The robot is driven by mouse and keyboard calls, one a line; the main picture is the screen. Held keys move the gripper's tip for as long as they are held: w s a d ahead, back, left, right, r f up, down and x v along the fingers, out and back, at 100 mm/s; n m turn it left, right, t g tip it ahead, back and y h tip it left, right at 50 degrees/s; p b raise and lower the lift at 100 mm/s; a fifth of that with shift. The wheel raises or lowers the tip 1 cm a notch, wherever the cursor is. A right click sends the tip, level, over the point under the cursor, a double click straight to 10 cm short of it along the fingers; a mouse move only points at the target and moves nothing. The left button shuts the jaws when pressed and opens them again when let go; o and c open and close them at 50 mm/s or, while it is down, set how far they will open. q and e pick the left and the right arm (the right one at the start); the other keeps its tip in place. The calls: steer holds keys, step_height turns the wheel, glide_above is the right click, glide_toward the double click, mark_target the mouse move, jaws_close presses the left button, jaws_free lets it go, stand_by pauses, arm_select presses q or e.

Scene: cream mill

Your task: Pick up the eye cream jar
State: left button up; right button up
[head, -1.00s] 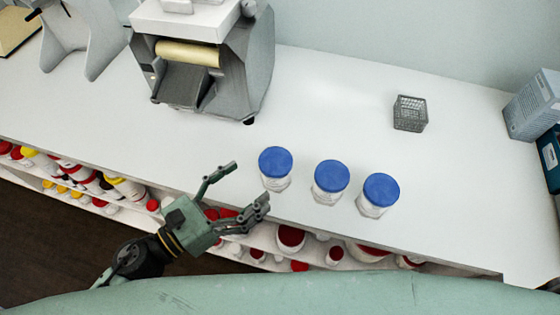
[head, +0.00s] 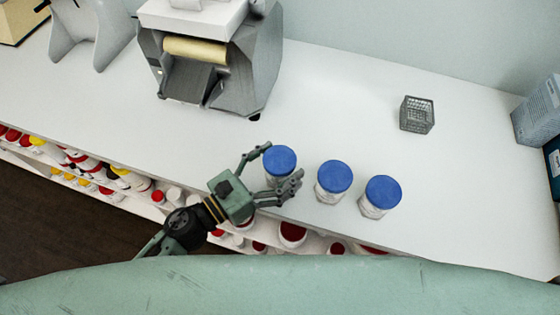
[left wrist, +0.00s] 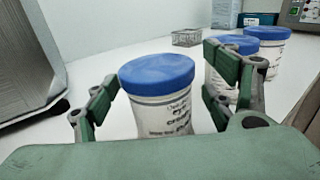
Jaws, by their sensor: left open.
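Three white jars with blue lids stand upright in a row on the white counter. The leftmost jar (head: 280,160) is between the open fingers of my left gripper (head: 276,165). In the left wrist view this jar (left wrist: 160,100) stands between the two fingers (left wrist: 172,95), with a gap showing on each side. Its label is only partly readable. The middle jar (head: 333,180) and right jar (head: 380,196) stand to the right, and also show behind the right finger in the wrist view. I cannot tell from the lids which is the eye cream. My right gripper is out of view.
A grey mill machine (head: 210,60) stands behind and left on the counter (head: 330,110). A small wire basket (head: 417,114) is at the back right, with boxes (head: 537,112) at the right edge. Shelves of bottles (head: 75,165) lie below the front edge.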

arm_select(q)
steer(key=shift+d, duration=0.1)
steer(key=c, duration=1.3)
steer(key=shift+r, duration=0.1)
